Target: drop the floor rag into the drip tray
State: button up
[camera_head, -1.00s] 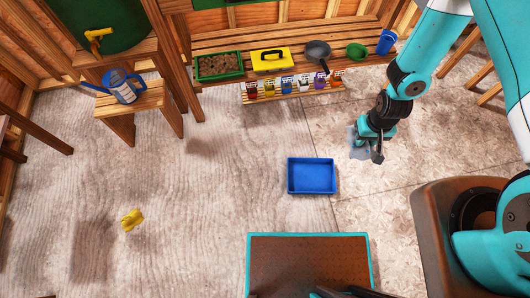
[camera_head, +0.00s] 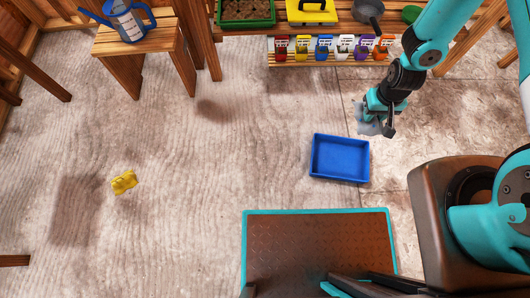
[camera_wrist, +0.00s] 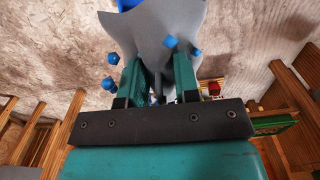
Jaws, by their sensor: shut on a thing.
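The grey floor rag (camera_head: 365,121) hangs from my gripper (camera_head: 375,119) in the head view. In the wrist view my gripper (camera_wrist: 158,72) has its two green fingers shut on the rag (camera_wrist: 150,28), which spreads out beyond the fingertips. The blue drip tray (camera_head: 340,158) is a shallow, empty rectangle on the floor. In the head view the rag shows just above and right of the tray, apart from it. A bit of the drip tray (camera_wrist: 128,4) shows past the rag at the top of the wrist view; the rag hides the rest.
A stool (camera_head: 150,50) with a blue watering can (camera_head: 125,20) is at back left. A yellow item (camera_head: 124,182) lies on the floor left. Small blue pieces (camera_wrist: 113,58) show beside my fingers.

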jog(key=d+f+b, duration=0.1)
jog(key=f+b, duration=1.4)
jog(key=b, duration=0.1)
jog(key=d+f+b, duration=0.2)
jog(key=f+b, duration=1.4)
jog(key=shift+w+d, duration=0.25)
jog(key=shift+d, duration=0.05)
jog(key=shift+f, duration=0.1)
jog(key=o, duration=1)
jog(key=shift+c, duration=0.2)
notch_tip(320, 180, up, 18)
jog(key=p, duration=1)
jog(key=shift+f, duration=0.25)
